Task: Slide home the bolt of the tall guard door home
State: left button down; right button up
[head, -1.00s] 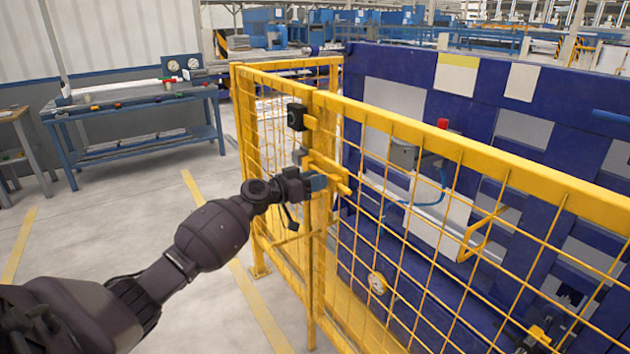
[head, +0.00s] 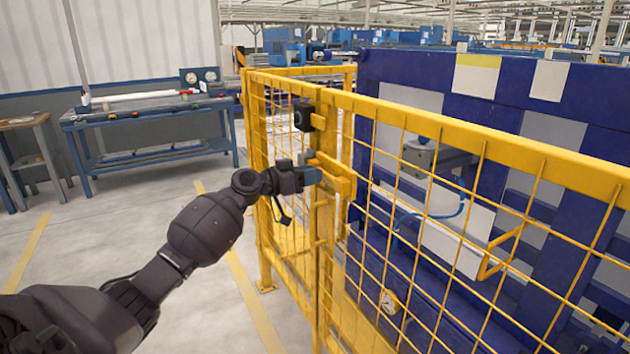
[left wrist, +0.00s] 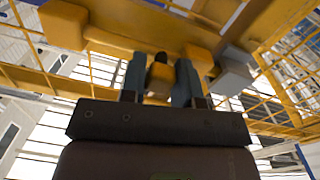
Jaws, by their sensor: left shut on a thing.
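The tall guard door (head: 440,215) is a yellow frame with wire mesh. Its yellow bolt assembly (head: 338,182) sits at the upper part of the post, in the middle of the head view. My left gripper (head: 314,175) is at the bolt assembly, on the near side of the post. In the left wrist view, its two fingers (left wrist: 160,82) are closed around a small yellow-brown bolt handle (left wrist: 160,74), below a broad yellow bar (left wrist: 120,32). A grey block (left wrist: 232,72) is beside the fingers on the right. The bolt's far tip cannot be made out clearly.
A black box (head: 303,117) is mounted on the post above the bolt. A blue machine (head: 480,85) stands behind the mesh. A blue workbench (head: 150,122) stands at the back left. The floor (head: 130,240) between the bench and the fence is clear.

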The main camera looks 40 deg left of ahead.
pick_arm(q)
jog(key=shift+a+r, duration=0.2)
jog(key=c, duration=1.3)
grip_release()
jog(key=o, duration=0.5)
jog(key=shift+w+a+f, duration=0.1)
jog(key=shift+c, duration=0.2)
jog(key=v, duration=1.1)
pick_arm(e)
jog(key=shift+a+r, duration=0.1)
jog(key=shift+r, duration=0.05)
jog(key=shift+s, duration=0.15)
jog(key=shift+s+f, duration=0.2)
jog(key=shift+s, duration=0.05)
